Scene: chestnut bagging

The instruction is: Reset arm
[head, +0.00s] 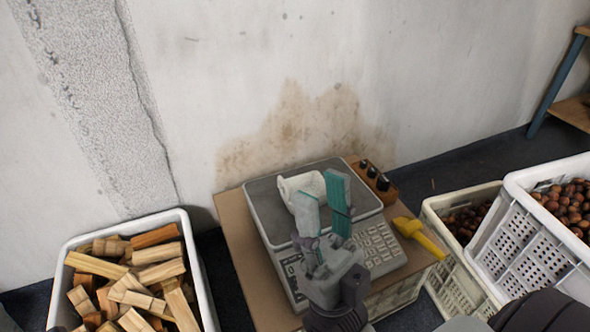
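My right gripper (322,186) reaches up from the bottom centre and is over the scale. Its two teal-padded fingers stand apart with a gap between them, and nothing is clearly gripped. A white bag (290,183) is on the scale (264,198), just beyond the fingers and partly hidden by them. I cannot tell whether a finger touches the bag. My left gripper is not in view.
The scale stands on a brown-topped stand (235,225). A yellow-handled scoop (420,236) and a wooden block with black knobs (374,178) are beside it. A wood-filled crate (203,290) is at left; chestnut crates (535,240) (450,270) are at right. A wall is behind.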

